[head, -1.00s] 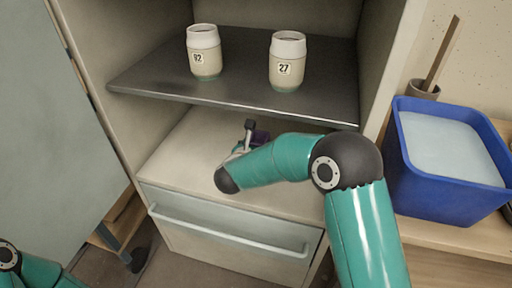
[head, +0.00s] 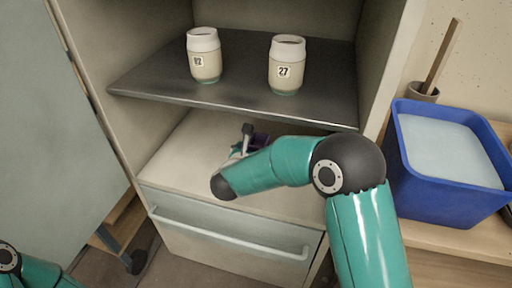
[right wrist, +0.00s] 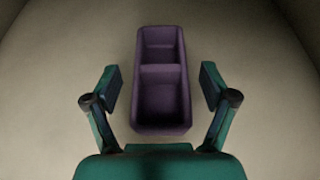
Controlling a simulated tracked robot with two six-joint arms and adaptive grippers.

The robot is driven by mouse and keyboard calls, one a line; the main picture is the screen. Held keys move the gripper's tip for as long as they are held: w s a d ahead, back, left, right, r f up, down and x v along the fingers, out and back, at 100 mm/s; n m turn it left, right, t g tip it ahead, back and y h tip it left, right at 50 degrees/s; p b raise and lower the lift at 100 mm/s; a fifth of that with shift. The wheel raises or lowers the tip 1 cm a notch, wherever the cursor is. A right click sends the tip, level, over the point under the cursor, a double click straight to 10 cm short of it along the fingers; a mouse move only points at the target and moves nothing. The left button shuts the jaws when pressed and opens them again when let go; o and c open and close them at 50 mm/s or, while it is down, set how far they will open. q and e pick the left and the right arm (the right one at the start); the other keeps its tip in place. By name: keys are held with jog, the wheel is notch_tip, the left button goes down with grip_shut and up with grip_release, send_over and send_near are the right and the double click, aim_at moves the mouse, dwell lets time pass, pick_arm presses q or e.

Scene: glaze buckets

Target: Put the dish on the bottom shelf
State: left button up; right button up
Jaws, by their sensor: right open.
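The dish (right wrist: 160,100) is a purple, long tray with two compartments, seen in the right wrist view. It rests on the pale bottom shelf (head: 180,152), with a small purple part (head: 261,139) showing in the head view behind my arm. My right gripper (right wrist: 158,85) is open, its fingers on either side of the dish with a gap on each side. In the head view the right gripper (head: 246,138) is inside the lower compartment, mostly hidden by my arm. My left gripper is out of view; only a part of that arm shows at the lower left.
Above is a dark shelf (head: 230,98) with two white-and-cream jars, one marked 92 (head: 204,64) and one marked 27 (head: 286,72). A drawer (head: 230,225) with a bar handle is below. A blue tub (head: 440,190) stands at the right. The bottom shelf's left part is clear.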

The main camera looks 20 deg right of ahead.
jog(key=p+v, duration=0.1)
jog(key=v, duration=0.9)
